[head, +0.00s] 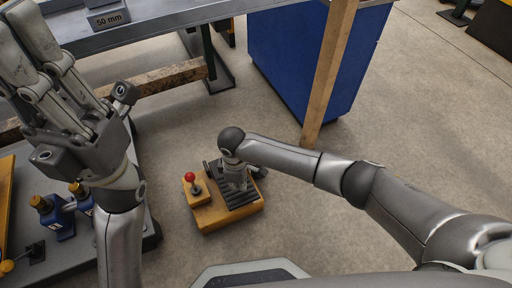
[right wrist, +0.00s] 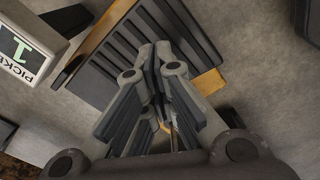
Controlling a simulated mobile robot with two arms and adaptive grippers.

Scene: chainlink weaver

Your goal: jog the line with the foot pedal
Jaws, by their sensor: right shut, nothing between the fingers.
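The foot pedal (head: 214,213) is a yellow base on the floor with a black ribbed tread and a red-knobbed lever (head: 190,178) at its left. My right gripper (head: 236,182) points down over the tread and hides part of it. In the right wrist view the shut, empty fingers (right wrist: 165,52) overlap the near edge of the black tread (right wrist: 150,35); whether they touch it I cannot tell. My left gripper (head: 38,70) is raised at the left, away from the pedal; its finger gap is unclear.
A grey bench (head: 170,24) with a "50 mm" block (head: 107,17) is at the back. A blue cabinet (head: 285,55) and a wooden post (head: 327,75) stand behind the pedal. Blue-and-yellow parts (head: 55,217) lie at the left. Floor at the right is clear.

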